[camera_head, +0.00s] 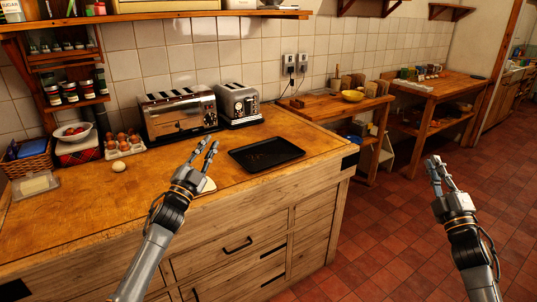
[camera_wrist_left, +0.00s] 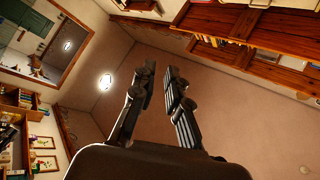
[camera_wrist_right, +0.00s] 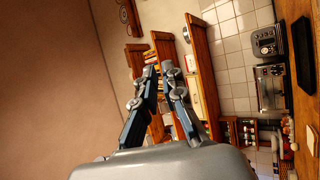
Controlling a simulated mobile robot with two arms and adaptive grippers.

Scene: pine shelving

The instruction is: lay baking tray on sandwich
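The baking tray (camera_head: 266,154) is black and rectangular, lying flat on the wooden counter. It also shows at the right of the right wrist view (camera_wrist_right: 301,52). A pale flat item (camera_head: 209,186), perhaps the sandwich, lies near the counter's front edge, mostly hidden behind my left gripper. A pale item, perhaps the same one, shows at the right edge of the right wrist view (camera_wrist_right: 312,140). My left gripper (camera_head: 208,144) is open and empty, left of the tray and apart from it. My right gripper (camera_head: 435,159) is slightly open and empty, out over the floor right of the counter.
A toaster oven (camera_head: 180,115) and a toaster (camera_head: 239,104) stand behind the tray. An egg holder (camera_head: 124,146), a loose egg (camera_head: 118,166), a butter dish (camera_head: 36,184) and a basket (camera_head: 28,158) are at the left. The counter (camera_head: 110,205) has clear room in front.

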